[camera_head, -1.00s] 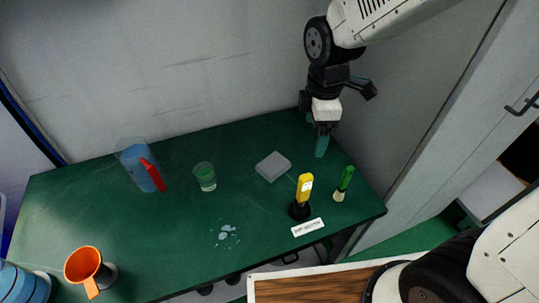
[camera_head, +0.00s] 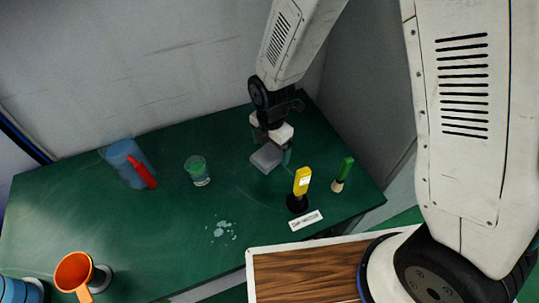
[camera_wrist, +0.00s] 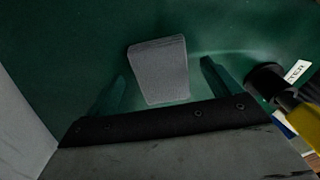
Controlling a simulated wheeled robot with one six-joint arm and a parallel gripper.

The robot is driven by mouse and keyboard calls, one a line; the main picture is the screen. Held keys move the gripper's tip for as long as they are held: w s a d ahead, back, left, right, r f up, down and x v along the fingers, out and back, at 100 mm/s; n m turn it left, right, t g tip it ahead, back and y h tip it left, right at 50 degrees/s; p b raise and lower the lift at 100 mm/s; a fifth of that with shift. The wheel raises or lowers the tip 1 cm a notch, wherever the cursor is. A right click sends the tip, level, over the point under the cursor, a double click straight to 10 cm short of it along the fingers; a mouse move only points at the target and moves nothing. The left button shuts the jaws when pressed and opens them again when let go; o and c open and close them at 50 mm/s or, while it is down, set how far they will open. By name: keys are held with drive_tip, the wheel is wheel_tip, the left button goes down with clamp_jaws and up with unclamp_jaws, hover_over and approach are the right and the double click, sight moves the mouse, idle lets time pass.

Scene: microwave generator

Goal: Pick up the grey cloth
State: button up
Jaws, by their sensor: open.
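The grey cloth (camera_head: 266,158) is a flat, folded grey block lying on the green table (camera_head: 110,235), right of its middle. My gripper (camera_head: 279,150) is above and at the cloth's back side in the head view, and partly covers its far edge. In the wrist view the cloth (camera_wrist: 158,72) lies ahead, between the lines of the two teal fingers of my gripper (camera_wrist: 162,75). The fingers are spread apart with nothing between them. I cannot tell the exact height of the fingertips over the cloth.
Right of the cloth stand a yellow-handled tool (camera_head: 301,182) in a black base, a white label (camera_head: 306,220) and a green-handled brush (camera_head: 343,174). A green glass (camera_head: 198,172), blue jug (camera_head: 124,160) with red handle and orange mug (camera_head: 75,272) stand left.

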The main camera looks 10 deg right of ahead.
sight(271, 152)
drive_tip(key=shift+f, duration=0.65)
drive_tip(key=c, duration=1.1)
drive_tip(key=shift+r, duration=0.1)
wheel_tip(271, 152, up, 10)
drive_tip(key=shift+f, duration=0.1)
drive_tip(key=shift+o, duration=0.5)
drive_tip(key=shift+d, duration=0.1)
